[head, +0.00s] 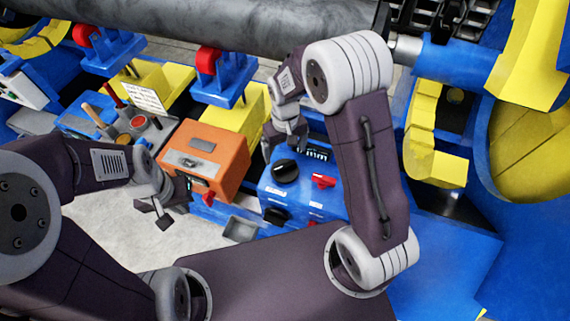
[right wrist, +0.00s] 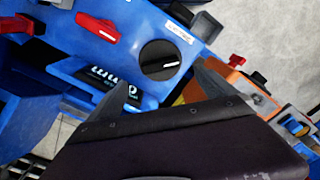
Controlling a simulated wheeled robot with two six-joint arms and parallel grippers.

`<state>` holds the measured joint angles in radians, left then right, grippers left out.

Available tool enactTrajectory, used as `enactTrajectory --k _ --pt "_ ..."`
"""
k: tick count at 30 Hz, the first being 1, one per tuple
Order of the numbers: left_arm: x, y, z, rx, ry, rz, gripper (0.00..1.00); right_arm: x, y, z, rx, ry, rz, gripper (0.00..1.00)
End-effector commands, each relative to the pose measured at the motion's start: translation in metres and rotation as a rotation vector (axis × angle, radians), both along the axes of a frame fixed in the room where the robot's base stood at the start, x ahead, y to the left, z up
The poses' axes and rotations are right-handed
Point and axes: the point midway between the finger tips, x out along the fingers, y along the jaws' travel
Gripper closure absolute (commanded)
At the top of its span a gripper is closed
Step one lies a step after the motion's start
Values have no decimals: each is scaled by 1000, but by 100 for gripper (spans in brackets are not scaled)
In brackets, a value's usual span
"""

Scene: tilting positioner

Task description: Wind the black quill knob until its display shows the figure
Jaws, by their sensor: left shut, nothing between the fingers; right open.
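A round black knob (head: 286,170) with a white pointer line sits on a blue box (head: 262,188). Beside it is a dark display (head: 314,154) with pale lit digits, too small to read. In the right wrist view the knob (right wrist: 160,60) lies beyond my open fingers, with the display (right wrist: 110,87) to its lower left; the digits there are partly covered. The small label (right wrist: 178,32) by the knob is unreadable. My right gripper (head: 284,145) is open just behind the knob, apart from it. My left gripper (head: 165,217) is shut and empty, left of the box.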

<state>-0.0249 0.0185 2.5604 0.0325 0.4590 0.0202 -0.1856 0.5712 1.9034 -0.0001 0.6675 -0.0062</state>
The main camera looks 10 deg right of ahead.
Motion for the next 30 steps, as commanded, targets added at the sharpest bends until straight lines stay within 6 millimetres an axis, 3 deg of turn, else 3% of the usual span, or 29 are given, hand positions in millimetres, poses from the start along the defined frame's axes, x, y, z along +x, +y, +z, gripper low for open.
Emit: enactTrajectory --k 6,12,22,23,27,30 --pt "0 0 -8 0 0 0 100 -1 0 -47 -1 5 0 5" --pt "0 0 -11 0 0 0 100 -1 0 -77 0 2 -1 5" --pt "0 0 -12 0 0 0 100 0 0 -84 0 -1 -1 5" --pt "0 0 -12 0 0 0 100 0 0 -84 0 -1 -1 8" --pt "0 0 -12 0 0 0 100 0 0 -84 0 -1 -1 47" --pt "0 0 -12 0 0 0 100 0 0 -84 0 -1 0 68"
